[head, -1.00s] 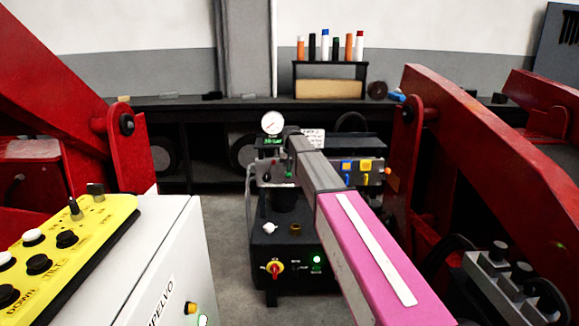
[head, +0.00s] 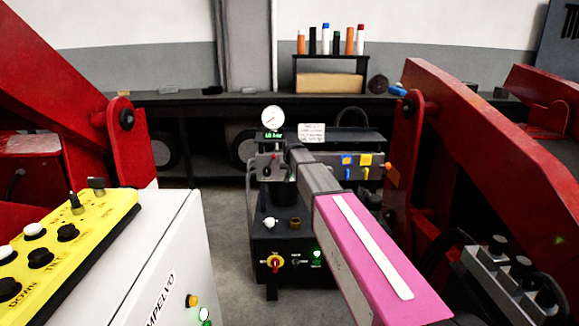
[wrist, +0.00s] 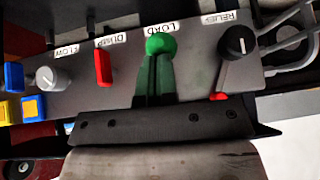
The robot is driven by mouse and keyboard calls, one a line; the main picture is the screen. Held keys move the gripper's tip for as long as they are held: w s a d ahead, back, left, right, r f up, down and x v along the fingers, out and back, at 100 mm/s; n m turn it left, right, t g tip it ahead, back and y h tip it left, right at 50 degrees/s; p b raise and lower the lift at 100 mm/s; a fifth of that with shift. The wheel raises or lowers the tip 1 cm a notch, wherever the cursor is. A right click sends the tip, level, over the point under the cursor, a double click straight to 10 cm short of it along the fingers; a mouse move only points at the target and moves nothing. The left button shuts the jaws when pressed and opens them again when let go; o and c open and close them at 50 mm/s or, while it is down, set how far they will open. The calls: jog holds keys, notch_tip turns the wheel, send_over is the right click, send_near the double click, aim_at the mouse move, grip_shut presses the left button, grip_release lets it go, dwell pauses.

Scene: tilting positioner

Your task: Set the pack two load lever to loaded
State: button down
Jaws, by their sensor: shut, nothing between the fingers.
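The load lever (wrist: 161,43), with a round green knob, stands on a grey panel (wrist: 205,82) under the label LOAD in the wrist view. My gripper (wrist: 157,68) is shut and empty, with its fingertips right at the knob's lower side. I cannot tell whether they touch it. The power pack (head: 285,232) stands ahead in the head view, with a dial gauge (head: 273,118) and a green-lit display (head: 273,135) on top. My arm hides the lever and my gripper there. The lever's exact setting is hard to read.
A red DUMP lever (wrist: 103,67), a grey FLOW knob (wrist: 46,79) and a black RELIEF knob (wrist: 237,42) flank the lever. Red steel arms (head: 490,165) stand either side. A white cabinet (head: 160,262) with a yellow control panel (head: 75,235) is at front left.

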notch_tip(320, 180, down, 6)
jog(key=t, duration=0.3)
jog(key=shift+s, duration=0.4)
dwell(0.6)
jog(key=s+f+v, duration=0.1)
jog(key=v, duration=1.2)
jog(key=shift+s+d, duration=0.2)
jog(key=shift+s, duration=0.2)
